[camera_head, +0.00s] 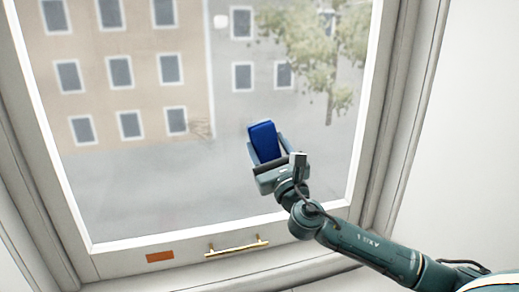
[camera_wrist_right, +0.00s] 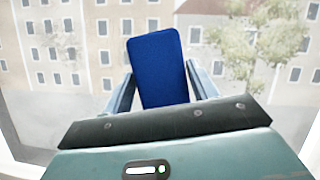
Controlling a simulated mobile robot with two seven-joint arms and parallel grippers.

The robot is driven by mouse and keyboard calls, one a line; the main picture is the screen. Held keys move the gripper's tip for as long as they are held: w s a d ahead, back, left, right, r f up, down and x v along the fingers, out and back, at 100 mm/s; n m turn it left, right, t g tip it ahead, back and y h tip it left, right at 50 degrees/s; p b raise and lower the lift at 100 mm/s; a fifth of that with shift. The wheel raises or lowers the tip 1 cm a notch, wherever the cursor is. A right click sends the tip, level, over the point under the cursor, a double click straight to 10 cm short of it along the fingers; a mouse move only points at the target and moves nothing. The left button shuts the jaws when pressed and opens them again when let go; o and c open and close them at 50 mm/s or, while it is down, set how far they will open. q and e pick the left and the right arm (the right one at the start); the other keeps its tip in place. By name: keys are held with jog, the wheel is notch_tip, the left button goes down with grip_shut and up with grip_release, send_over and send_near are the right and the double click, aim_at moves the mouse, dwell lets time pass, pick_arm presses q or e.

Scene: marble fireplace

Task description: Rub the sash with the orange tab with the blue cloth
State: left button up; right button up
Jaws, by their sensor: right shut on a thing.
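The window sash (camera_head: 130,244) has a white frame around a large, hazy pane. An orange tab (camera_head: 160,256) is on its bottom rail, left of a brass handle (camera_head: 237,247). The blue cloth (camera_head: 265,141) looks like a folded pad. My right gripper (camera_head: 268,148) is shut on it, in front of the lower right part of the glass. The cloth (camera_wrist_right: 158,68) stands upright between the fingers in the right wrist view. I cannot tell whether it touches the glass. My left gripper is not in view.
The window's outer frame (camera_head: 398,110) runs along the right side, with a plain pale wall (camera_head: 470,130) beyond it. Buildings and a tree show through the glass. The handle sticks out from the bottom rail, below and left of my right arm.

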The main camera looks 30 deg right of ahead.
aim_at(225, 141)
jog(key=shift+s+d, duration=0.2)
jog(key=shift+d, duration=0.8)
jog(key=shift+w+a+r+p, duration=0.1)
jog(key=shift+w+a+p, duration=0.1)
jog(key=shift+a+p, duration=0.55)
jog(key=shift+w+a+p, duration=0.15)
jog(key=shift+a+p, duration=0.05)
jog(key=shift+a, duration=0.75)
jog(key=shift+w+a+p, duration=0.2)
jog(key=shift+a, duration=0.75)
jog(key=shift+w+a+p, duration=0.15)
jog(key=shift+a+p, duration=0.05)
jog(key=shift+a, duration=0.75)
jog(key=shift+w+a, duration=0.25)
jog(key=shift+a, duration=0.6)
jog(key=shift+w+a+p, duration=0.15)
jog(key=shift+a+p, duration=0.2)
jog(key=shift+a, duration=0.4)
jog(key=shift+a, duration=0.1)
